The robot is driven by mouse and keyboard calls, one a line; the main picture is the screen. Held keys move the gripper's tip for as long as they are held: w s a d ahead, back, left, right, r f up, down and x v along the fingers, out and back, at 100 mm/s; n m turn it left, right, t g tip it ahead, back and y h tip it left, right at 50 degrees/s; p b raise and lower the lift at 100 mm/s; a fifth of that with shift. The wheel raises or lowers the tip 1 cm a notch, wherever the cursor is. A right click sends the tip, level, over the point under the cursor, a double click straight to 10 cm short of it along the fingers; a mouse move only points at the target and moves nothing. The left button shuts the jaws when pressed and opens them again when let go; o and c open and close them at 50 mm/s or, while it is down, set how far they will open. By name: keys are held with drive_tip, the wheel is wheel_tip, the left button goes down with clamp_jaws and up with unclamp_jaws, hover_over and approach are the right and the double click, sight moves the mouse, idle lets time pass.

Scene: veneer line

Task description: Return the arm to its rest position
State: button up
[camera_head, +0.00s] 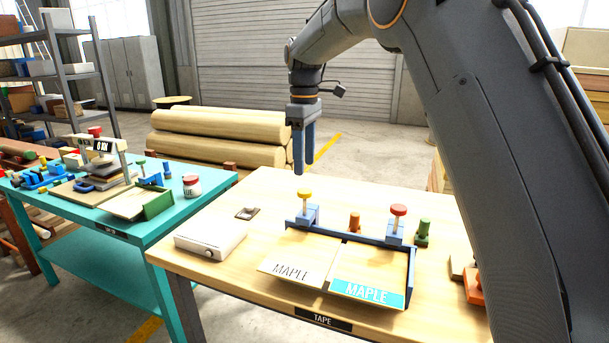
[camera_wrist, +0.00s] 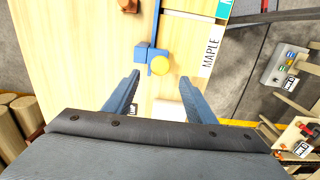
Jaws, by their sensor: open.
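My gripper (camera_head: 304,150) hangs above the back part of the wooden tape table (camera_head: 210,262), its blue fingers pointing down. In the wrist view my gripper (camera_wrist: 160,92) shows its two fingers spread apart, with nothing between them but the table below. My arm reaches in from the right side of the head view. Under and in front of the gripper stands a blue clamping frame (camera_head: 340,237) with a yellow knob (camera_head: 304,194) and a red knob (camera_head: 398,209). Two maple sheets lie in it, one plain (camera_head: 292,265) and one with a teal strip (camera_head: 366,291).
A white box (camera_head: 210,242) and a small dark-framed item (camera_head: 247,213) lie on the table's left. A teal table (camera_head: 190,215) with a press and glue jar (camera_head: 192,186) is at left; logs (camera_head: 220,138) lie behind.

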drive_tip(key=shift+r, duration=0.4)
drive_tip(key=s+d+f+m, duration=0.7)
drive_tip(key=s+d+f, duration=0.3)
drive_tip(key=s+d, duration=0.3)
drive_tip(key=s+d+f+m, duration=0.3)
drive_tip(key=s+d+f, duration=0.1)
drive_tip(key=s, duration=0.5)
drive_tip(key=s+d+f+m+t, duration=0.1)
drive_tip(key=s+d+f+m, duration=0.3)
drive_tip(key=s, duration=0.6)
drive_tip(key=shift+s+f, duration=0.3)
drive_tip(key=shift+f, duration=0.15)
